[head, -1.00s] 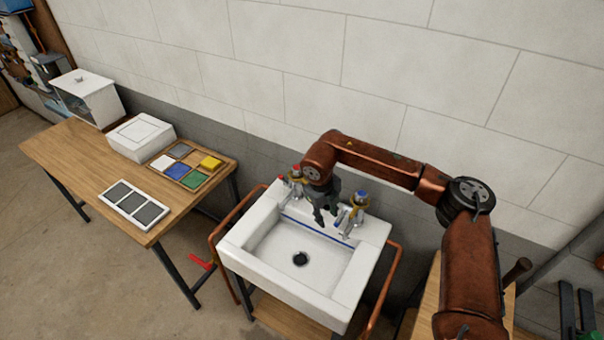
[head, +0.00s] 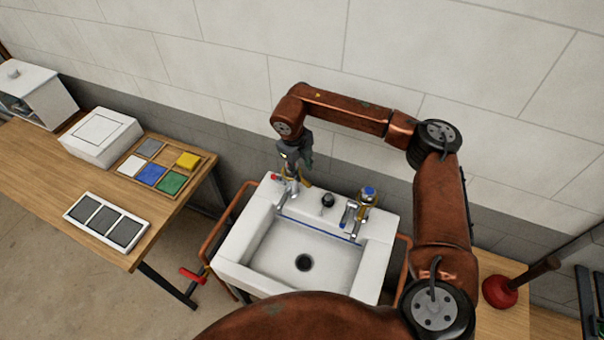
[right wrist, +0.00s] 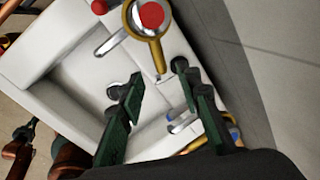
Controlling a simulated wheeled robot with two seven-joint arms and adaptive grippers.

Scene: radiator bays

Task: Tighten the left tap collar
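The white sink (head: 237,250) has a left tap (head: 291,190) with a red top and a right tap (head: 350,215) with a blue top. In the right wrist view, a brass-coloured collar (right wrist: 131,22) rings the red cap (right wrist: 152,15), with a bar (right wrist: 157,55) sticking out from it. My right gripper (head: 294,174) is just above and behind the left tap, partly hiding its collar. In the right wrist view my right gripper (right wrist: 158,76) is open, its fingers apart on either side of the bar's end; I cannot tell whether they touch it. My left gripper is not in view.
The right tap has a similar brass collar (head: 369,200). A black knob (head: 327,200) stands between the taps. Copper rails (head: 222,225) flank the sink, with the wall close behind. A wooden table (head: 60,180) with a tile tray (head: 196,176) is left; a red plunger (head: 499,291) is right.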

